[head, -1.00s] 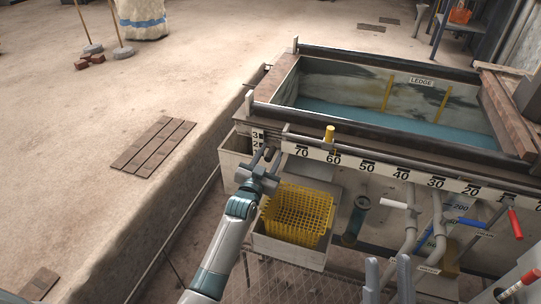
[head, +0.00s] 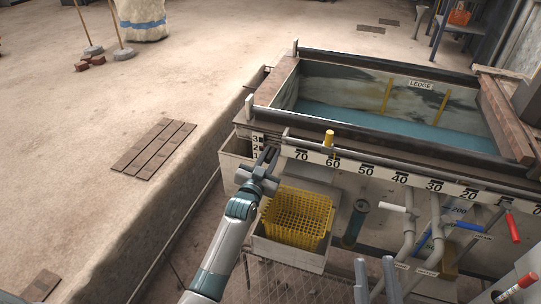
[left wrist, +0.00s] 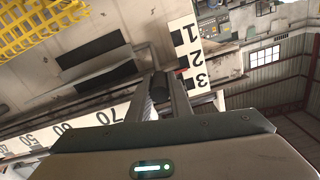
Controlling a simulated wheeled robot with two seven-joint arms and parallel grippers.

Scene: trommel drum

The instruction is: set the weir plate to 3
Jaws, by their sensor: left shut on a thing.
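The number scale (head: 257,144) with 3 above 2 stands at the tank's left front corner. In the left wrist view the same scale (left wrist: 190,58) reads 1, 2, 3 downward, with a small red mark beside it between 2 and 3. My left gripper (head: 269,154) is at this corner, just right of the scale. It is shut on a dark round knob (left wrist: 159,88), which shows between its fingers. The weir plate itself I cannot make out clearly. My right gripper (head: 375,264) is at the bottom edge, its fingers apart and empty.
The tank (head: 330,112) holds blue water. A long ruler (head: 367,166) and a rail with a yellow slider (head: 329,138) run along its front. A yellow basket (head: 297,217) sits below my left gripper. Pipes with white, blue and red handles (head: 515,229) stand at right.

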